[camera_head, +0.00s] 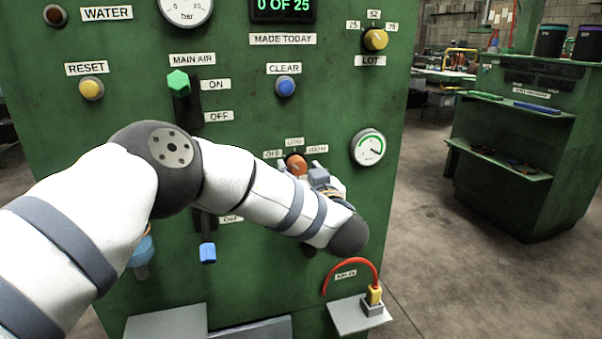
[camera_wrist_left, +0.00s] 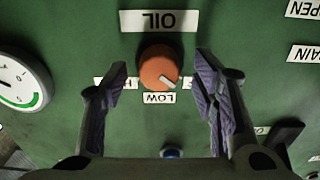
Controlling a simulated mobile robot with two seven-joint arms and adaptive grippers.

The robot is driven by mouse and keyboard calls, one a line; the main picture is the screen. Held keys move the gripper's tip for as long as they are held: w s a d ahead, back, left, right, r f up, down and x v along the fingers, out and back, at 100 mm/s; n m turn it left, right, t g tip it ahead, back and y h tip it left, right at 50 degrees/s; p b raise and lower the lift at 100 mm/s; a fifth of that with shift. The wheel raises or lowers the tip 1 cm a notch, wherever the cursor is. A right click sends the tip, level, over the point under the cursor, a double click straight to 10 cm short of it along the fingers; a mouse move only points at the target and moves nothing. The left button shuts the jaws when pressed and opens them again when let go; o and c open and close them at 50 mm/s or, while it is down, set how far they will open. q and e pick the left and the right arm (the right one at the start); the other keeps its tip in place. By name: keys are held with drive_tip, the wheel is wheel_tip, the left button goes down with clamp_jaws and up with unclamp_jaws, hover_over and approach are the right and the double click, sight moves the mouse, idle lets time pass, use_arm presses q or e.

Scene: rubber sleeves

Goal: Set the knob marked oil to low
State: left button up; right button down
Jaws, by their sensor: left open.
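The orange oil knob (camera_head: 297,163) sits on the green panel, partly hidden behind my left arm in the head view. In the wrist view, which is upside down, the knob (camera_wrist_left: 157,67) shows whole under the OIL label (camera_wrist_left: 160,21). The LOW label (camera_wrist_left: 159,98) lies at its lower edge. The knob's white mark points down and right, between LOW and the label mostly hidden by the right finger. My left gripper (camera_wrist_left: 161,64) is open, one finger on each side of the knob, with gaps. I cannot tell how far the fingertips are from the panel.
A round gauge (camera_head: 368,147) is right of the knob. The blue clear button (camera_head: 285,86) and the green main air lever (camera_head: 179,84) are above and left. A red cable (camera_head: 356,261) with a yellow plug loops below right. A blue-handled lever (camera_head: 207,252) hangs below my arm.

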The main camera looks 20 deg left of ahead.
use_arm(q)
drive_tip(key=shift+w+a, duration=0.2)
drive_tip(key=shift+w, duration=0.15)
drive_tip(key=c, duration=1.2)
drive_tip(key=shift+o, duration=0.2)
